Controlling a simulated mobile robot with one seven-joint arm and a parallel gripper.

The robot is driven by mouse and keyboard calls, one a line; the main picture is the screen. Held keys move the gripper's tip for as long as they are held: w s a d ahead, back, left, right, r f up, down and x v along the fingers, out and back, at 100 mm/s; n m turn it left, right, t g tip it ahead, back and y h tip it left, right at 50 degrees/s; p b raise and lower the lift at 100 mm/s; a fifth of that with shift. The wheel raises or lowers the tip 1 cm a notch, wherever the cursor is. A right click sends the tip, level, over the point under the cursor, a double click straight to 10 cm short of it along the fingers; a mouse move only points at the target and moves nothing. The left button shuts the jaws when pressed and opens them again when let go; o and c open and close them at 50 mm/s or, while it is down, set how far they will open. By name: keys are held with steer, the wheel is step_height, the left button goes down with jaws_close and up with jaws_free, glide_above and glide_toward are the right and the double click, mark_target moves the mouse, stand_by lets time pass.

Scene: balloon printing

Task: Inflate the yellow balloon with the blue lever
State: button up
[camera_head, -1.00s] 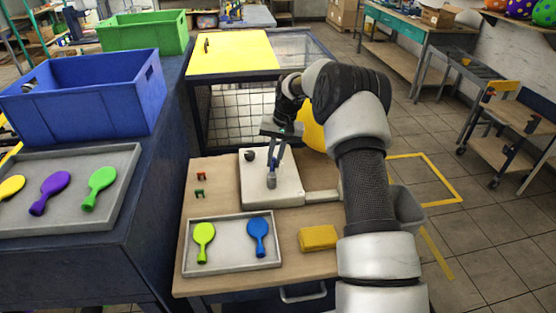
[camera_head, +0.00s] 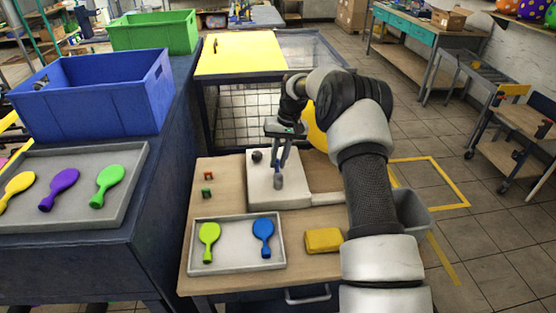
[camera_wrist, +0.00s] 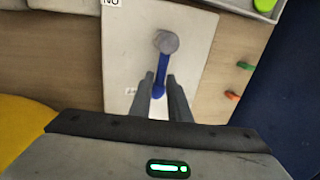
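The blue lever (camera_wrist: 161,72) has a round grey end and stands on a pale machine plate (camera_wrist: 190,22). In the head view the lever's grey end (camera_head: 278,183) shows below my gripper (camera_head: 283,155). In the wrist view my gripper (camera_wrist: 158,80) is open, with one finger on each side of the blue shaft and small gaps beside it. A large rounded yellow shape (camera_head: 314,132), seemingly the yellow balloon, is partly hidden behind my arm. A yellow surface also shows at the lower left in the wrist view (camera_wrist: 18,130).
A grey tray (camera_head: 236,260) with a lime and a blue balloon lies in front of the plate. A yellow block (camera_head: 323,240) lies to its right. Red and green buttons (camera_head: 207,184) are left of the plate. A blue crate (camera_head: 90,98) stands further left.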

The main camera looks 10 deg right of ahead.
steer(key=shift+o, duration=1.3)
steer(key=shift+w+d+r, duration=0.1)
steer(key=shift+w+r, duration=0.05)
steer(key=shift+w, duration=0.15)
steer(key=shift+s, duration=0.1)
steer(key=d+r, duration=0.3)
steer(key=r, duration=1.4)
steer(key=shift+p, duration=0.3)
steer(key=shift+s, duration=0.15)
